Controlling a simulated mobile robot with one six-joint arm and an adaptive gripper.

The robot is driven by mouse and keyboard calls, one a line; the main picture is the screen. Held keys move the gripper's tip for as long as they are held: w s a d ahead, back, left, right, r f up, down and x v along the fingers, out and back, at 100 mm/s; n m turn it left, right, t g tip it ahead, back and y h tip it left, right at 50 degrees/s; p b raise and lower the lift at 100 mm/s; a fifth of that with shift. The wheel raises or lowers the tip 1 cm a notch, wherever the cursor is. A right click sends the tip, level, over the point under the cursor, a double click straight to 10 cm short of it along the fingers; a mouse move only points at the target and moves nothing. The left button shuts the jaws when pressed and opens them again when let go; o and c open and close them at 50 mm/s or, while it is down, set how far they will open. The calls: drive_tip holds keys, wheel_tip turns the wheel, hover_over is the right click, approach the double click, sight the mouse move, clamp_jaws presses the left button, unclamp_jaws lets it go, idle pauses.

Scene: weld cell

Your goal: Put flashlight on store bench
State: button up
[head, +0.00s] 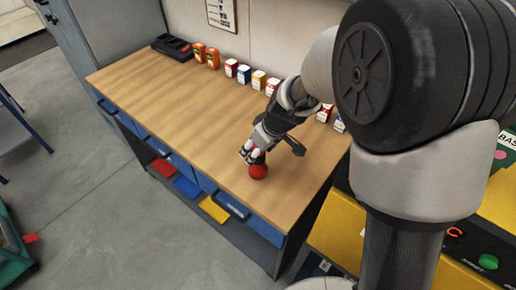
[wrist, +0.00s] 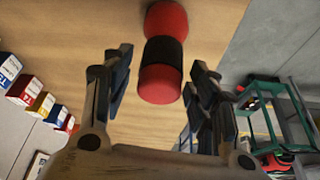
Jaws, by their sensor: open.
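The flashlight (wrist: 166,52), red at both ends with a black middle, shows in the wrist view against the wooden top of the bench (wrist: 80,20). In the head view its red end (head: 258,171) shows over the bench top (head: 185,95), near the front right part. My gripper (wrist: 160,68) is open, with one finger on each side of the flashlight and a visible gap at each side. In the head view my gripper (head: 252,155) hides most of the flashlight. I cannot tell whether the flashlight touches the bench top.
Several small boxes (head: 231,68) and orange containers (head: 199,52) line the back of the bench. A black tray (head: 172,46) sits at the far left corner. Blue drawers (head: 165,151) and coloured bins (head: 187,187) are below. The left and middle of the top are clear.

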drive_tip(key=s+d+r+m+p, duration=0.1)
drive_tip(key=s+d+r+p, duration=0.15)
drive_tip(key=s+r, duration=0.4)
drive_tip(key=s+d+r+m+p, duration=0.1)
drive_tip(key=s+d+r, duration=0.25)
drive_tip(key=r, duration=0.65)
drive_tip(key=s+d+r+m+h, duration=0.1)
drive_tip(key=s+d+m, duration=0.2)
drive_tip(key=s, duration=0.5)
drive_tip(key=s+d+r+m+t+h, duration=0.1)
drive_tip(key=s+d+r+m+h, duration=0.1)
drive_tip(key=s+d, duration=0.3)
drive_tip(key=s+m, duration=0.1)
drive_tip(key=s, duration=0.1)
drive_tip(key=shift+s+d+m, duration=0.25)
drive_tip(key=shift+s+m, duration=0.05)
drive_tip(key=shift+s, duration=0.1)
drive_tip(key=shift+c, duration=0.3)
